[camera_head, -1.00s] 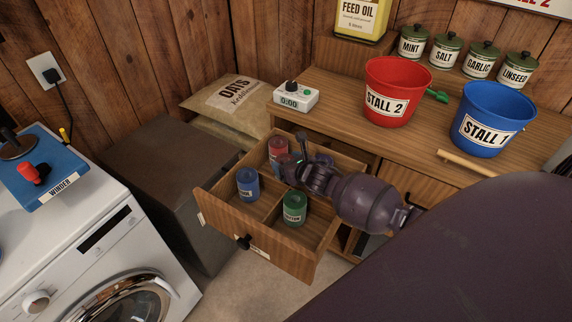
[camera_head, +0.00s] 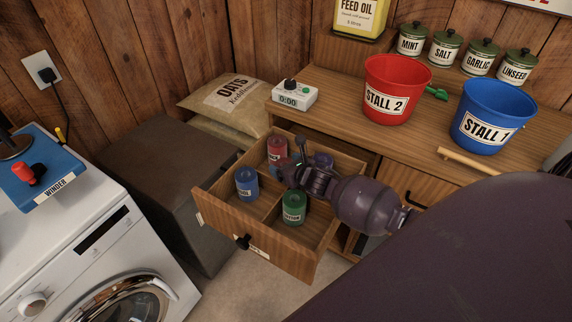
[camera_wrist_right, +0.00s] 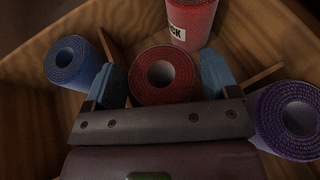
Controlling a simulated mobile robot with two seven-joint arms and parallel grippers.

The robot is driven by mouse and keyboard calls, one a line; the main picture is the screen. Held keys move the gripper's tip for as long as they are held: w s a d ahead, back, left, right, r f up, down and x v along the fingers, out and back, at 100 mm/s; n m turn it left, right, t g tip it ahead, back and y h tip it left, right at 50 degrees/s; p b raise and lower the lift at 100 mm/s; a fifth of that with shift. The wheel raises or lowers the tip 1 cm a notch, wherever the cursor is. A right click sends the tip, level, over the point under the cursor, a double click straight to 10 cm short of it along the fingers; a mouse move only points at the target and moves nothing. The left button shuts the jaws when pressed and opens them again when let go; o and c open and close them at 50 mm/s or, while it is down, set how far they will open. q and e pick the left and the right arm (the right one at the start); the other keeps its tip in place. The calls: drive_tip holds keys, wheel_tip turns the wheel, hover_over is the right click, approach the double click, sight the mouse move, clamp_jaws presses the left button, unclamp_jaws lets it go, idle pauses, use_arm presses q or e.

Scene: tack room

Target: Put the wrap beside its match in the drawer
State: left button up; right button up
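The pulled-out wooden drawer (camera_head: 212,207) has dividers. A red wrap (camera_head: 277,149) stands upright at its back; its label ends in "CK" in the right wrist view (camera_wrist_right: 190,18). A second red wrap (camera_wrist_right: 165,75) is between my right gripper's blue-padded fingers, close beside the first. Both pads appear to meet its sides; its lower end is hidden. My right gripper (camera_head: 288,172) is down in the drawer. A blue wrap (camera_head: 246,183), a green wrap (camera_head: 293,206) and a partly hidden purple wrap (camera_head: 323,161) stand in the drawer. My left gripper is out of view.
Above the drawer, the bench top (camera_head: 340,88) carries a timer (camera_head: 293,97), a red bucket (camera_head: 393,90), a blue bucket (camera_head: 490,115) and several lidded tins. A dark chest (camera_head: 165,165), oats sacks (camera_head: 232,102) and a washing machine (camera_head: 85,260) are left of the drawer.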

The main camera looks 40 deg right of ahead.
drive_tip(key=shift+o, duration=0.9)
drive_tip(key=shift+r, duration=0.25)
drive_tip(key=shift+s+r+p, duration=0.65)
drive_tip(key=shift+s+r, duration=0.25)
drive_tip(key=shift+s, duration=0.15)
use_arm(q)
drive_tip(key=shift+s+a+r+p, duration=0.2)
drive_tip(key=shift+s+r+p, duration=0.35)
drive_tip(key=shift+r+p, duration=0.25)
use_arm(e)
drive_tip(key=v, duration=0.9)
drive_tip(key=shift+s+r, duration=0.1)
drive_tip(key=shift+s, duration=0.25)
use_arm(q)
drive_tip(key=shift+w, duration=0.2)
